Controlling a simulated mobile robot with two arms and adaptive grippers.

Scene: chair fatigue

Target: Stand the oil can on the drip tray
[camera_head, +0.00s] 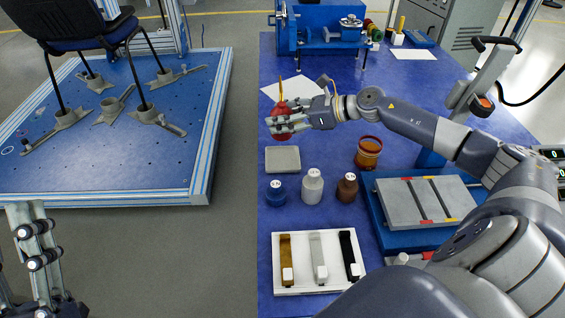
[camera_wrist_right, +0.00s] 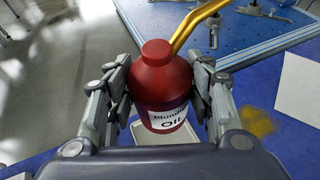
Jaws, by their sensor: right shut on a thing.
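The red oil can (camera_head: 281,112), with a thin yellow spout, is between the fingers of my right gripper (camera_head: 284,122). In the right wrist view the oil can (camera_wrist_right: 161,85) stands upright with its label showing, and the right gripper (camera_wrist_right: 160,100) is shut on it, one finger on each side. The grey drip tray (camera_head: 282,160) lies flat and bare on the blue table, just below the can in the head view. A corner of the tray (camera_wrist_right: 140,134) shows under the can in the wrist view. My left gripper (camera_head: 45,245) is at the lower left, away from the table, its fingertips apart.
A blue bottle (camera_head: 276,190), a white bottle (camera_head: 312,186) and a brown bottle (camera_head: 347,187) stand just in front of the tray. An amber jar (camera_head: 368,152) is to its right. A white holder (camera_head: 315,262) with three strips lies nearer. White paper (camera_head: 290,90) lies behind the can.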

